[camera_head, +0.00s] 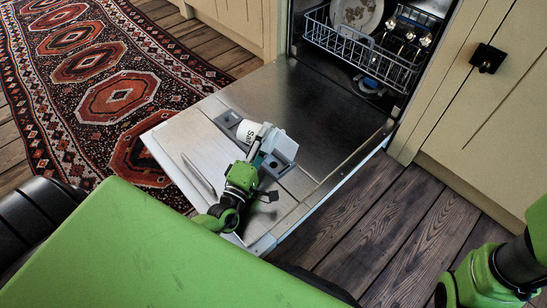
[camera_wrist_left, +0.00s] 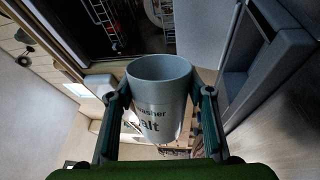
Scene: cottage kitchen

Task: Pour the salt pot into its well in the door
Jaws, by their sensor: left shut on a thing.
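The salt pot (camera_head: 248,131) is a pale cup with dark "Salt" lettering, above the inner face of the lowered dishwasher door (camera_head: 190,137). My left gripper (camera_head: 258,150) is shut around its sides. In the left wrist view the pot (camera_wrist_left: 160,105) sits between the two fingers of my left gripper (camera_wrist_left: 160,112), its round mouth towards the top of the picture. The pot looks tilted in the head view. Its contents are not visible. My right gripper is out of view.
The dishwasher's lower rack (camera_head: 360,48) holds a plate (camera_head: 357,14) and other dishes behind the door. Cream cabinets (camera_head: 490,110) stand at the right. A patterned rug (camera_head: 95,95) and dark wooden floor (camera_head: 385,235) lie around the door.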

